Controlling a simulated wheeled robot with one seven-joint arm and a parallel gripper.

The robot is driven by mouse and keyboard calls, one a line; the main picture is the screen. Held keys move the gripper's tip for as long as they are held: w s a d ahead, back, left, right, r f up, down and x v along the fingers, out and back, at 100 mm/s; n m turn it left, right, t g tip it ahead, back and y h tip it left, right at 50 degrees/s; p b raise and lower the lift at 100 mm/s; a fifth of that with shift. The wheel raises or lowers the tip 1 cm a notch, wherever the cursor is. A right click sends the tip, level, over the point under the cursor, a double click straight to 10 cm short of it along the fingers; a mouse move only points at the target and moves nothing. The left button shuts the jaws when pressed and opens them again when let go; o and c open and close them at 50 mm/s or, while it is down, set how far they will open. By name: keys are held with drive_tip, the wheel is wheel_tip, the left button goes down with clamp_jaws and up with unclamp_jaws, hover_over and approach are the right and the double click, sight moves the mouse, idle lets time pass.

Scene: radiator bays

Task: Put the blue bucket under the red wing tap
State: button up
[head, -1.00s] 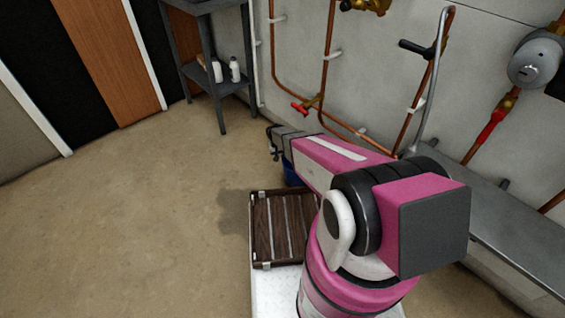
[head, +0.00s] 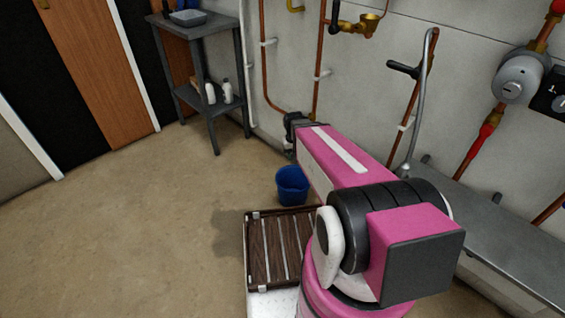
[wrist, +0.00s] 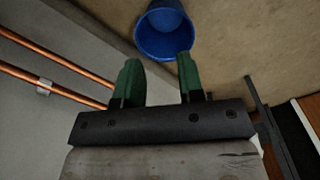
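The blue bucket (head: 292,187) stands upright on the floor, just beyond the slatted deck and below the end of my arm. In the wrist view the bucket (wrist: 164,32) shows beyond my fingertips, cut by the top edge, and its inside looks empty where visible. My gripper (wrist: 158,62) is open, with its two green fingers apart and nothing between them. In the head view my gripper (head: 290,150) is above the bucket, near the copper pipes, its fingers hard to make out. The red wing tap is not visible now; my arm covers that stretch of pipe.
A grey shelf table (head: 216,112) with white bottles (head: 227,92) stands at the wall. Copper pipes (head: 317,75) run down the wall. A grey bench (head: 490,225) lines the right side. The slatted deck (head: 275,250) is near me. Floor at left is clear.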

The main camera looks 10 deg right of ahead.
drive_tip(key=s+d+r, duration=0.1)
drive_tip(key=s+r, duration=0.5)
drive_tip(key=shift+s+d+r+y, duration=0.15)
drive_tip(key=shift+s+d+y, duration=0.15)
drive_tip(key=shift+s+d, duration=0.05)
idle(0.5)
